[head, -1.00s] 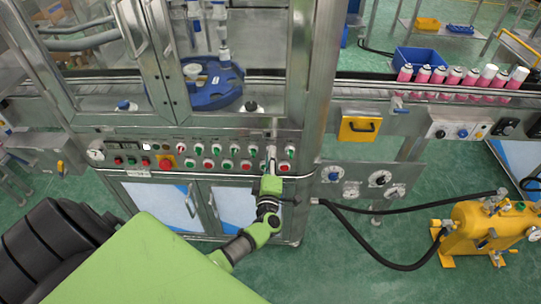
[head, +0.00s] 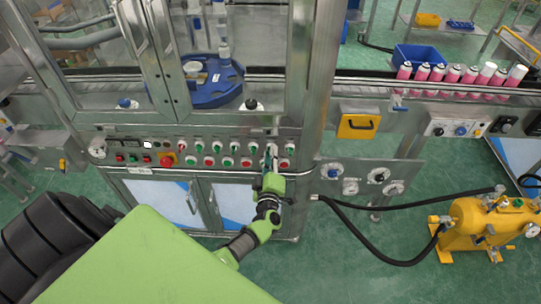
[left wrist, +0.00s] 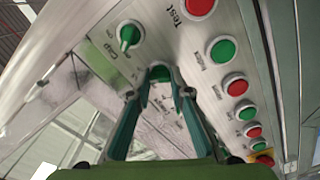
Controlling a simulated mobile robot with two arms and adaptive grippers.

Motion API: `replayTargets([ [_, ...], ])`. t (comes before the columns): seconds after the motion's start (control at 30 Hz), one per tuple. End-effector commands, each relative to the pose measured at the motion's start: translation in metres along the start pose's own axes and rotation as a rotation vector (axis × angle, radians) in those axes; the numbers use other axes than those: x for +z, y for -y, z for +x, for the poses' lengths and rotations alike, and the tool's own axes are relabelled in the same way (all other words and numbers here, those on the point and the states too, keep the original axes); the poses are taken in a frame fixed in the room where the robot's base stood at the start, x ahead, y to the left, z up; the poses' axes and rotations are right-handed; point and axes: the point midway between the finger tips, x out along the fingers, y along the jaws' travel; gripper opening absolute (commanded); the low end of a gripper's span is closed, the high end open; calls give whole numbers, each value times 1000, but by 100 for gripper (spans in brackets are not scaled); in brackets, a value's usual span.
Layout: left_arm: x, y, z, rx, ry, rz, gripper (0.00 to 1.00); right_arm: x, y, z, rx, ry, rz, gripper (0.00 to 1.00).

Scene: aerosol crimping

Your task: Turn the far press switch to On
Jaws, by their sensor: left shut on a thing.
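The steel control panel (head: 130,150) of the machine carries a row of switches and buttons in the head view. My left gripper (head: 270,156) is at the panel's right end, in front of the switches there. In the left wrist view, my left gripper (left wrist: 163,82) has its two dark fingers closed around a green rotary switch (left wrist: 160,72). The fingers hide most of this switch, so its setting cannot be read. A second green rotary switch (left wrist: 129,36) beside it is free, with "ON" lettering near it. My right gripper is not in view.
Red and green push buttons (left wrist: 222,49) line the panel close to the fingers. A steel post (head: 313,100) stands right of my left gripper. Pink cans (head: 453,75) stand on the conveyor at the right. A yellow tank (head: 490,225) with black hoses stands on the floor.

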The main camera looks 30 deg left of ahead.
Motion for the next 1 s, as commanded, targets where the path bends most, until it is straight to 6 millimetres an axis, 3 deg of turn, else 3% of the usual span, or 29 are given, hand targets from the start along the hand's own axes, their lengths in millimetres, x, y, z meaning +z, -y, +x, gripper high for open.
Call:
replayTargets([
  [0.07,2,2,-1,-3,5,3,0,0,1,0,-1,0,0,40],
  [0.1,2,2,-1,-3,5,2,30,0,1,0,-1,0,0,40],
  [0.13,2,2,-1,-3,5,2,36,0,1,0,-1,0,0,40],
  [0.57,1,1,-7,-2,3,-1,36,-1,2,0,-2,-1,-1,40],
  [1.0,1,2,-91,-4,3,0,36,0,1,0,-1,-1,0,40],
])
